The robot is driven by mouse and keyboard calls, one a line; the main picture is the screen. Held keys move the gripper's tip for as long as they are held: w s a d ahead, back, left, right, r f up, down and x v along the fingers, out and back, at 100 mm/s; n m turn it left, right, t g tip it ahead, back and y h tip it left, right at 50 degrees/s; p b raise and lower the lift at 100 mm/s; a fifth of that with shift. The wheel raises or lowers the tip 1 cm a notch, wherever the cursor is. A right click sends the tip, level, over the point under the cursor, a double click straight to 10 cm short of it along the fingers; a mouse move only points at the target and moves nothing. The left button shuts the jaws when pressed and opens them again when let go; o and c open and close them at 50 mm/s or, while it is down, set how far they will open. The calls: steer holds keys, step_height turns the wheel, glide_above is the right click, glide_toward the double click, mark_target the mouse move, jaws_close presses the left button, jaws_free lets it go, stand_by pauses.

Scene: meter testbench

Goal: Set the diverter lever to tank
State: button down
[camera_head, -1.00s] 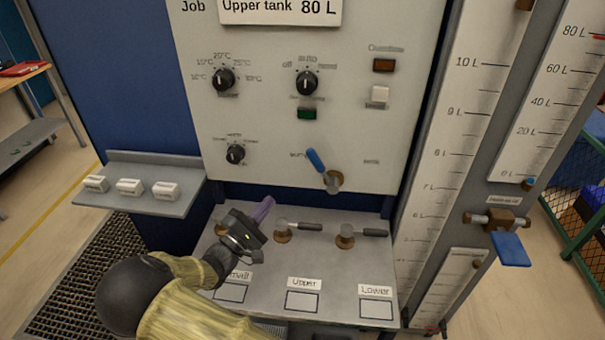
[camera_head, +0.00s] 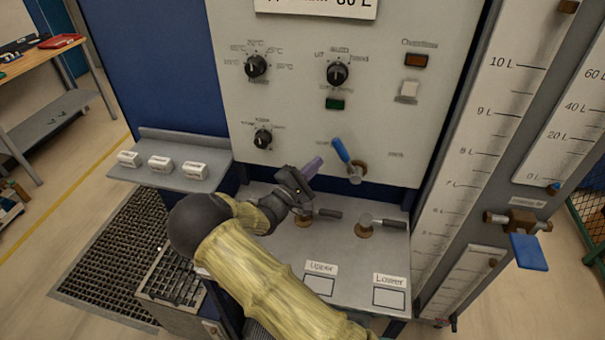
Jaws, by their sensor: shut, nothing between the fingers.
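The diverter lever (camera_head: 342,154) has a blue handle on a round metal pivot low on the white panel. Its handle leans up and to the left, toward a small label at its left that is too blurred to read. Another blurred label (camera_head: 396,155) sits to its right. My gripper (camera_head: 312,167) is shut and empty, with its purple fingertips pointing up and right. It is just left of and below the lever's handle, apparently apart from it. My gripper hides part of the shelf behind it.
Two black-handled valves (camera_head: 328,214) (camera_head: 384,222) stand on the grey shelf (camera_head: 345,250) below the panel. Knobs (camera_head: 338,73) are higher on the panel. A side ledge (camera_head: 215,180) holds small white blocks. A blue-handled tap (camera_head: 528,251) is at the right.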

mark_target(348, 160)
steer(key=d+r, duration=0.1)
steer(key=d+r+p, duration=0.1)
steer(key=d, duration=0.1)
steer(key=shift+s+d, duration=0.1)
steer(key=shift+d, duration=0.1)
stand_by(0.3)
